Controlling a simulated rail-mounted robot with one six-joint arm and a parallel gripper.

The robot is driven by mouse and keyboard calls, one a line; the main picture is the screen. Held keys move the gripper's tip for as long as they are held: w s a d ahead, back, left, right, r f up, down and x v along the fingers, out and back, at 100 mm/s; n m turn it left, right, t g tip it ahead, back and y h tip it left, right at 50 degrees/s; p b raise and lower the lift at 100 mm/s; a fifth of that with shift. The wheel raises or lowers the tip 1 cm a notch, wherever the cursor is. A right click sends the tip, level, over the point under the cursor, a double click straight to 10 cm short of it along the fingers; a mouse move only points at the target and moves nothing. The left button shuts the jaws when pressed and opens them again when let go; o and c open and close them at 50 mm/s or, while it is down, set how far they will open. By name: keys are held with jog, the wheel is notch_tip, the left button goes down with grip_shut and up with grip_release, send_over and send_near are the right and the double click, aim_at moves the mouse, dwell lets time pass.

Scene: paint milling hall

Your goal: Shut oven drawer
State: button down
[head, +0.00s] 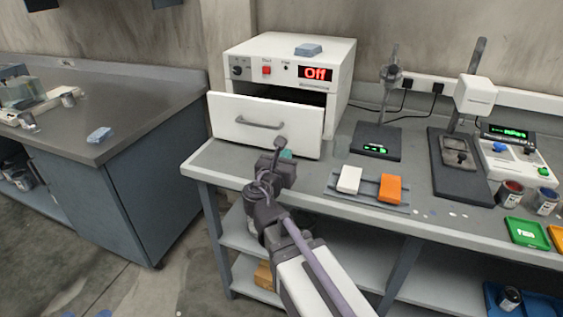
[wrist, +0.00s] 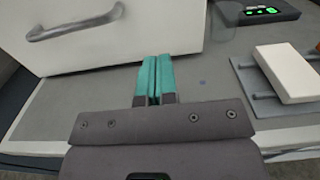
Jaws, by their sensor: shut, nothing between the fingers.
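The white oven (head: 298,62) stands at the back of the grey bench, with a red "Off" display. Its drawer (head: 240,122) is pulled out toward me, with a dark gap behind the front panel. The drawer front carries a grey bar handle (head: 259,124). In the wrist view the drawer front (wrist: 125,40) and its handle (wrist: 75,27) fill the upper left. My gripper (head: 286,154) is in front of the drawer's lower right part; its teal fingers (wrist: 156,75) are together and empty. I cannot tell whether the fingertips touch the panel.
A rack (head: 366,199) with a white block (head: 349,179) and an orange block (head: 390,188) lies right of my gripper. A dark scale (head: 376,142) and a stand (head: 457,160) are farther right.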

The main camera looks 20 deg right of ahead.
aim_at(298, 135)
jog(key=x, duration=0.9)
jog(key=shift+w+d, duration=0.15)
